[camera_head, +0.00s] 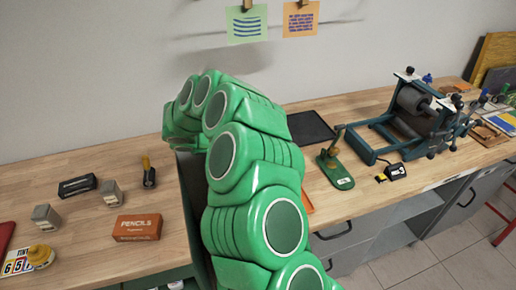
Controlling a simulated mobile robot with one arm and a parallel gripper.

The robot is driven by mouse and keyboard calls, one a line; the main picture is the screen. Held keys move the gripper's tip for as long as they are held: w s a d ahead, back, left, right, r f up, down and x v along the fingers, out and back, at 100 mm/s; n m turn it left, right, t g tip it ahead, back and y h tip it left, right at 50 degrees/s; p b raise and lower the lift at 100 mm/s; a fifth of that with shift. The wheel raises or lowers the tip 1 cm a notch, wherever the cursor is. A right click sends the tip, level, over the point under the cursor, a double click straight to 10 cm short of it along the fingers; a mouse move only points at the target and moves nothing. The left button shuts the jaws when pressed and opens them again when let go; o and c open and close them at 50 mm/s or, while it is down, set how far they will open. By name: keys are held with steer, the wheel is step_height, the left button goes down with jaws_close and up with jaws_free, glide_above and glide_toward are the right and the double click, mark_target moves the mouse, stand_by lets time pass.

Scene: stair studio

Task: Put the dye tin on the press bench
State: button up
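My green arm fills the middle of the head view, and its far end bends down behind its own links. My gripper is not visible. No thing is clearly labelled as the dye tin. On the left bench (85,163) are two small grey containers with pale tops, one at the left (46,217) and one further right (112,194). A round yellow-topped item (40,254) sits at the left edge; I cannot tell which is the dye tin. The press bench (352,105) is at the right and bears a blue-green roller press (409,113).
On the left bench are an orange PENCILS box (137,228), a black case (77,186) and a yellow-and-black tool (148,172). On the press bench are a black tray (309,127), a green tool (336,172) and a tape measure (395,171). My arm hides the area between the benches.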

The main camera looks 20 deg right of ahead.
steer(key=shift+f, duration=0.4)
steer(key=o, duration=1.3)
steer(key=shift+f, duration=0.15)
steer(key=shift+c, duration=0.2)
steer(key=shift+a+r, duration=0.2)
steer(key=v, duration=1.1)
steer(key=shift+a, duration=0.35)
